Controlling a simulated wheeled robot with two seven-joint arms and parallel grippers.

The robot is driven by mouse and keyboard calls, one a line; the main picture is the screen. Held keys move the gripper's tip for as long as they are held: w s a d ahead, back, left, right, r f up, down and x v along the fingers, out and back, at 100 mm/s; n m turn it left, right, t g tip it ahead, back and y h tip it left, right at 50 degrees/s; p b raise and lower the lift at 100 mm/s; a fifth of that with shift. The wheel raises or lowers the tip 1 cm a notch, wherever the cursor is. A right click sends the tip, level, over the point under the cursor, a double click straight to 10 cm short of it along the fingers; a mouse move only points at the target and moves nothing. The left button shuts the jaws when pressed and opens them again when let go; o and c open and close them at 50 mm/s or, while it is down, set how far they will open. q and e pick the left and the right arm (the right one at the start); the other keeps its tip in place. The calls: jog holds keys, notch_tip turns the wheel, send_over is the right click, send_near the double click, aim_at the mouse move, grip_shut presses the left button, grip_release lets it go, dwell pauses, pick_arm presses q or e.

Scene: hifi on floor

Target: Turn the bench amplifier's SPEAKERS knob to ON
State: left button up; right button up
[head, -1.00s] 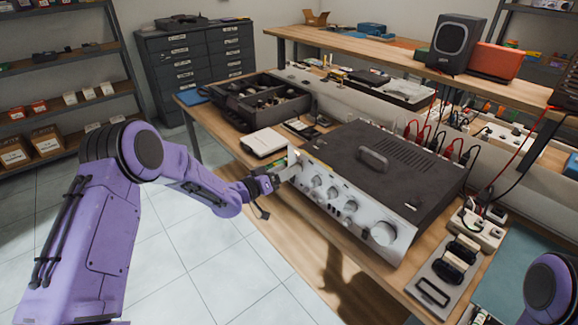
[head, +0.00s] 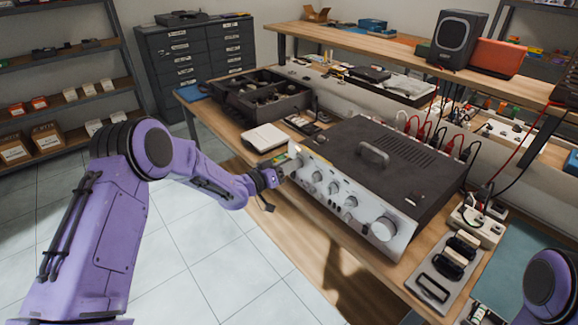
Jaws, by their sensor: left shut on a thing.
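The bench amplifier (head: 340,155) has a dark top and a silver front panel with a row of round knobs (head: 333,188) and a larger knob (head: 383,229) at its right end. Its lettering is too small to read, so I cannot tell the SPEAKERS mark or where a pointer stands. My left gripper (head: 281,172) is at the left end of the front panel, shut on a knob there. The fingers hide most of that knob. My right gripper is out of view; only part of my right arm shows at the lower right.
A white box (head: 264,138) and an open dark case (head: 262,100) stand left of and behind the amplifier. Red and black cables (head: 430,130) run from its back. A power strip (head: 478,226) lies to the right. The floor before the bench is clear.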

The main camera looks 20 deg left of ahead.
pick_arm(q)
jog(key=shift+s+d+f+m+b, duration=0.1)
jog(key=shift+d+m+b, duration=0.05)
jog(key=shift+m+b, duration=1.65)
jog(key=shift+s+d+r+m+b, duration=0.1)
jog(key=shift+m+b, duration=1.45)
jog(key=shift+m, duration=0.4)
jog(key=shift+s+d+f+m+b, duration=0.1)
jog(key=shift+d+m+b, duration=0.05)
jog(key=shift+m+b, duration=1.65)
jog(key=o, duration=1)
jog(key=shift+o, duration=0.2)
jog(key=b+v, duration=0.1)
jog(key=v, duration=0.9)
jog(key=shift+s+b, duration=0.2)
jog(key=shift+b, duration=0.1)
